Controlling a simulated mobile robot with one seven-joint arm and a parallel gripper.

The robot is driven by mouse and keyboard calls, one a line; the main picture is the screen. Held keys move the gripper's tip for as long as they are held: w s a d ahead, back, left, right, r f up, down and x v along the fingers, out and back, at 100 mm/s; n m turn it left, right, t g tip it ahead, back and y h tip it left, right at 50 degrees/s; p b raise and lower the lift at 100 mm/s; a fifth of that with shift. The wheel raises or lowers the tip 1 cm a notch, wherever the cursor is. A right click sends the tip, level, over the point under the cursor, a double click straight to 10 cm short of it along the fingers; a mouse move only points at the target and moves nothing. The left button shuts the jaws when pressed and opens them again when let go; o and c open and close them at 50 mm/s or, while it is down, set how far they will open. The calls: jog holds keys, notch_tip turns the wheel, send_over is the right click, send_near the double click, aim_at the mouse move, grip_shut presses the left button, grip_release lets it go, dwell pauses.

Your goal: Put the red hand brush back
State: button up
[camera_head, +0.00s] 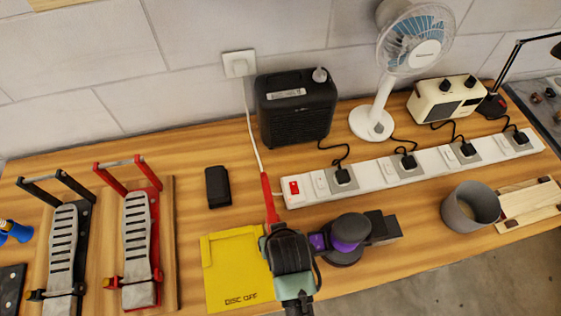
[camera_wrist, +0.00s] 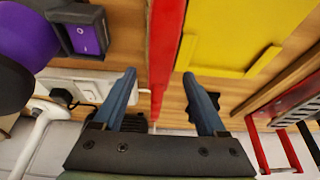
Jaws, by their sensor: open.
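The red hand brush shows as a long red bar (camera_head: 268,197) lying on the bench by the right edge of the yellow board. Its lower part is hidden under my arm in the head view, and I see no bristles. My gripper (camera_head: 288,255) is above it. In the wrist view my gripper (camera_wrist: 159,77) is open, with blue fingers apart. The red bar (camera_wrist: 165,40) runs up the picture between the finger lines, nearer the right finger at the top. I cannot tell whether either finger touches it.
The yellow board (camera_head: 225,270) is left of my gripper. A purple-and-black sander (camera_head: 347,235) stands close on the right. The long white power strip (camera_head: 375,178), black heater (camera_head: 296,108) and fan (camera_head: 372,123) are behind. Red and black pedals (camera_head: 137,240) stand left. A grey cup (camera_head: 470,207) is right.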

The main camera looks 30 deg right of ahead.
jog(key=d+v, duration=0.1)
jog(key=v, duration=0.7)
jog(key=shift+s+a+r, duration=0.2)
jog(key=shift+a+r, duration=0.15)
jog(key=shift+a, duration=0.2)
